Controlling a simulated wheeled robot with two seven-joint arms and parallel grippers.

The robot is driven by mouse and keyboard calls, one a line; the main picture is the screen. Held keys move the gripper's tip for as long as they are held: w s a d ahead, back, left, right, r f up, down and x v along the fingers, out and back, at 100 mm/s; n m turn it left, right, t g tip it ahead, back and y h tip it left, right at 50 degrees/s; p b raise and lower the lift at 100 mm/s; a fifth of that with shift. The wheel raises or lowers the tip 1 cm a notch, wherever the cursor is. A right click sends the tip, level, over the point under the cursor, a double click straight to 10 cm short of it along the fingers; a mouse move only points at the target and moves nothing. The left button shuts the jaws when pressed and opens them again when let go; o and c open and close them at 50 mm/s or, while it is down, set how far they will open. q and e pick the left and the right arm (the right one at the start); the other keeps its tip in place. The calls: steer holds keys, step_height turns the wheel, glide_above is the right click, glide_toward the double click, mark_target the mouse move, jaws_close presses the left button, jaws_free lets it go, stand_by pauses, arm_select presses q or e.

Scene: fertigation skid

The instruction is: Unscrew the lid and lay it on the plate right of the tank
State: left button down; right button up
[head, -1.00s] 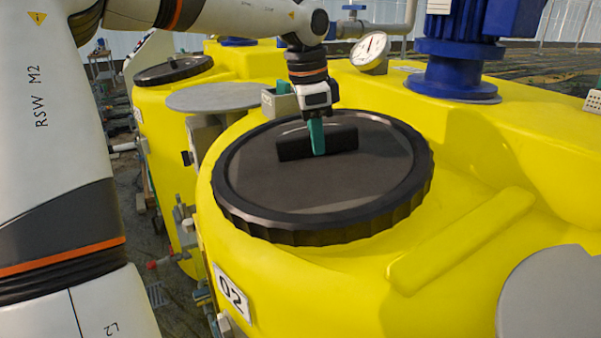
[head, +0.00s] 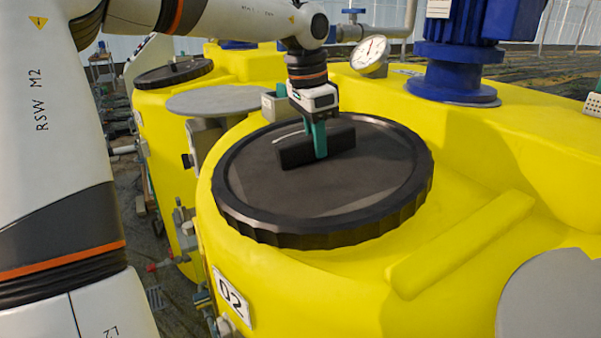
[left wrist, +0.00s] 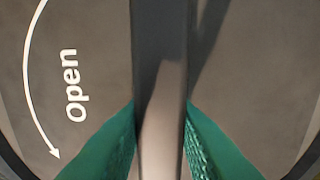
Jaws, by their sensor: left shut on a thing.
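In the left wrist view the fingers press on both sides of the handle (left wrist: 160,85). The lid (left wrist: 70,40) there shows the word "Open" and a curved white arrow. A grey round plate (head: 560,300) lies right of the tank lid, partly cut off by the picture edge. My right gripper is out of view.
Another grey round plate (head: 225,98) lies left of the lid. A second yellow tank with its own black lid (head: 174,72) stands behind at left. A gauge (head: 370,55) and a blue motor unit (head: 453,75) stand behind the lid. A yellow raised rib (head: 460,243) lies between lid and right plate.

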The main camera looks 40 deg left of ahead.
arm_select(q)
steer(key=shift+f+n, duration=0.1)
steer(key=shift+n, duration=0.7)
steer(key=shift+r+p, duration=0.35)
steer(key=shift+r, duration=0.25)
steer(key=shift+s+a+r+p, duration=0.1)
steer(key=shift+s+r+p, duration=0.05)
steer(key=shift+r+p, duration=0.75)
steer(key=shift+s+a+r+p, duration=0.1)
steer(key=shift+s+r+p, duration=0.1)
steer(key=shift+r+p, duration=0.7)
steer(key=shift+s+r+p, duration=0.15)
steer(key=shift+r+p, duration=0.3)
steer(key=shift+r, duration=0.85)
steer(key=shift+f, duration=0.15)
